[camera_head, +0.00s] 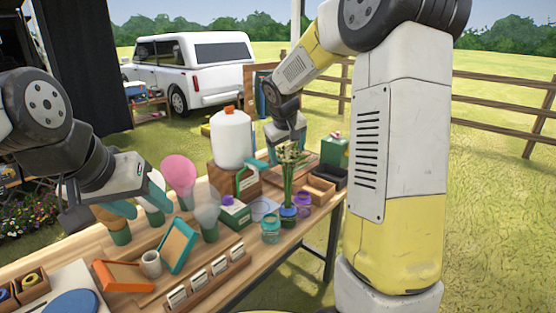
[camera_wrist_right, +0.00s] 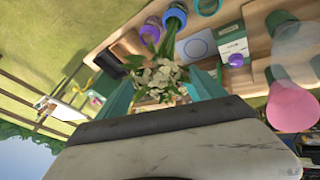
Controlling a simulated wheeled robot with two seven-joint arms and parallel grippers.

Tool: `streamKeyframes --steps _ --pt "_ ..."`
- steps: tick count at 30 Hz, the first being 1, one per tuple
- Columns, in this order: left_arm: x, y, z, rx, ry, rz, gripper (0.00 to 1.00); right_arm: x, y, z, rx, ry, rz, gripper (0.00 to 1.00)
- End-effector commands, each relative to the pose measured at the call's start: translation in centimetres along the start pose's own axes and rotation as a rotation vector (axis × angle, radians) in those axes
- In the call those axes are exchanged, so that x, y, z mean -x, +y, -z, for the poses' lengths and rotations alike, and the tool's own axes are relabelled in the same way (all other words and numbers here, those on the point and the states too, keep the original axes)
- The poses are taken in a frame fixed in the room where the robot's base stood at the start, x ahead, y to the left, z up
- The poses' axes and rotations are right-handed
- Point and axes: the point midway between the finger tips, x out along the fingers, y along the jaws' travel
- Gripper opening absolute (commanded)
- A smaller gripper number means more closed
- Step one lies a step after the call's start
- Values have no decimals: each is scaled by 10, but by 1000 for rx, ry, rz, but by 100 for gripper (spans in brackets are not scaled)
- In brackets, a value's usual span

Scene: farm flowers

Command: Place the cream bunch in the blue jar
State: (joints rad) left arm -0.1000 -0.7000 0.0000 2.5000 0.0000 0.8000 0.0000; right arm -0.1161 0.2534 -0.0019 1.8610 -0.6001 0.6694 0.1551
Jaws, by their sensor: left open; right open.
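The cream bunch (camera_head: 292,157) stands upright with its green stems running down into the blue jar (camera_head: 288,212) on the table. In the right wrist view the cream bunch (camera_wrist_right: 160,78) is near the camera, its stems leading to the blue jar (camera_wrist_right: 176,13). My right gripper (camera_head: 285,146) is open just behind the flower heads. In its wrist view the teal fingers (camera_wrist_right: 162,90) are spread, one on each side of the blooms. My left gripper (camera_head: 139,199) is open above the left part of the table, beside a pale bulb-shaped item.
A teal jar (camera_head: 270,231) and a purple jar (camera_head: 303,201) flank the blue jar closely. A white jug (camera_head: 230,138), a green box (camera_head: 235,213), a pink bulb-shaped item (camera_head: 179,172) and a label rack (camera_head: 206,281) crowd the table. Wooden trays (camera_head: 319,187) lie right.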

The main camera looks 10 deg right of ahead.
Motion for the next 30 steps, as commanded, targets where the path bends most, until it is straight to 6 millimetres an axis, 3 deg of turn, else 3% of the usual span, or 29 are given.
streamKeyframes --steps 6,13,16,20,24,30 --pt "0 0 0 0 0 0 52 45 0 0 0 3 0 79" --pt "0 0 0 0 0 0 52 69 0 -2 -3 2 3 79" --pt "0 0 0 0 0 0 52 84 -1 -16 -26 9 19 79" --pt "0 0 0 0 0 0 52 122 -9 -58 -94 32 72 79" --pt "0 0 0 0 0 0 52 161 -30 -121 -192 66 158 79" --pt "0 0 0 0 0 0 52 192 -69 -194 -304 118 270 79"
